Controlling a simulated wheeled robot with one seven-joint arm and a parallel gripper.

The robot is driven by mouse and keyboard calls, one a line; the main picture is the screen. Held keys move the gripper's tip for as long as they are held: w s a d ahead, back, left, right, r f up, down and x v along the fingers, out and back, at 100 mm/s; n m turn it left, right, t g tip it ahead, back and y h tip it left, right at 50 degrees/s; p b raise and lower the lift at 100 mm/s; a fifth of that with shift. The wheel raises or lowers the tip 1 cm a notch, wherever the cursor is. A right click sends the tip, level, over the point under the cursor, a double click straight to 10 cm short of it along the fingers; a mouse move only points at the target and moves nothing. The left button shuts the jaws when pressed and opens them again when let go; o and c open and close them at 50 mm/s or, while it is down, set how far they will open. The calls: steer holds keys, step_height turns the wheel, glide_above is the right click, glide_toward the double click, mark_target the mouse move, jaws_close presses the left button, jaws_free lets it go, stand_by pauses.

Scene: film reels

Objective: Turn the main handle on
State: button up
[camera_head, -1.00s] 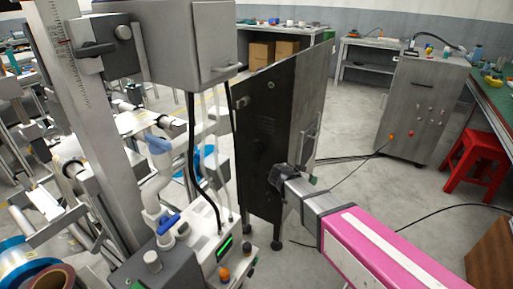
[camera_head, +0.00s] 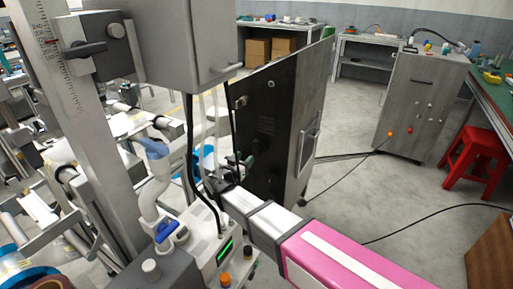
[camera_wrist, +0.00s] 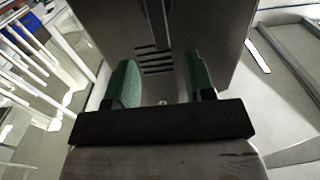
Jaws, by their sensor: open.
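Several handles and knobs show in the head view, and I cannot tell which is the main handle. A black lever (camera_head: 85,49) sits on the upright metal column at the left. A blue handle (camera_head: 170,234) is on the machine at lower middle, beside a white pipe. My gripper (camera_head: 232,168) is above the machine's control box, to the right of the white pipe and in front of the dark cabinet. In the wrist view its two green finger pads (camera_wrist: 160,78) stand apart with no handle between them. The dark cabinet surface with slots shows beyond them.
A control box (camera_head: 215,240) with a lit green display and an orange knob is below my gripper. Black cables (camera_head: 190,150) hang close to its left. The dark cabinet (camera_head: 270,130) stands just behind. Clear floor and a red stool (camera_head: 475,158) are at right.

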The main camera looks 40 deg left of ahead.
mark_target(255, 148)
steer(key=x, duration=0.9)
steer(key=shift+w, duration=0.2)
steer(key=c, duration=0.6)
